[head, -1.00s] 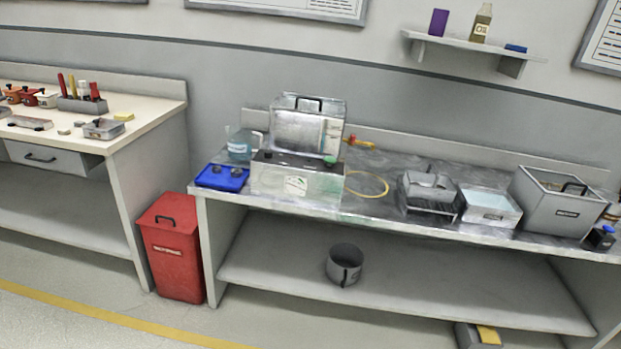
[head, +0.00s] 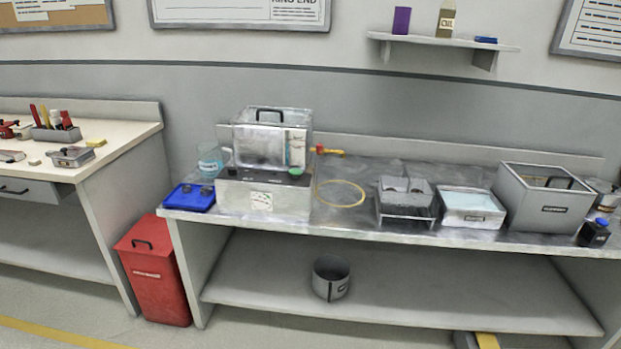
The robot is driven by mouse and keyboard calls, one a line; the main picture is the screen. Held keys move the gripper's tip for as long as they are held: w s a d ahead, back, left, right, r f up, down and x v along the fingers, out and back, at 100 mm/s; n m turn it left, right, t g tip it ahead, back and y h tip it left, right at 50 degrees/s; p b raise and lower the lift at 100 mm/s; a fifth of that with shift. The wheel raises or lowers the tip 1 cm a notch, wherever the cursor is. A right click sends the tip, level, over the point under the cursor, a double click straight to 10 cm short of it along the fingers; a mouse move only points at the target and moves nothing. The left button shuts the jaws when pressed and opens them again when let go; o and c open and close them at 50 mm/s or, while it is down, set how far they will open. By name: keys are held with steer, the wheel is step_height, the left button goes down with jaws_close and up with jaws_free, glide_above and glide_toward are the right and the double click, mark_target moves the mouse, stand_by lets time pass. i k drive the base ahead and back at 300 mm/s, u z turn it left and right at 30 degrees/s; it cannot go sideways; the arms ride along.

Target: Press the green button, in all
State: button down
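The green button (head: 296,172) is a small round cap on the right part of the top of a grey metal machine (head: 264,196). The machine stands near the left end of the grey workbench. A clear-fronted box with a black handle (head: 271,137) rises at the back of the machine, behind the button. Nothing touches the button. My gripper does not show in the head view.
A blue tray (head: 190,197) and a clear jar (head: 210,160) stand left of the machine. A yellow ring (head: 341,194) lies to its right. A red bin (head: 155,270) stands on the floor by the bench's left end. Open floor is in front.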

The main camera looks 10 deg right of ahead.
mark_target(296, 172)
steer(key=z, duration=0.1)
steer(key=i, duration=1)
steer(key=u, duration=0.05)
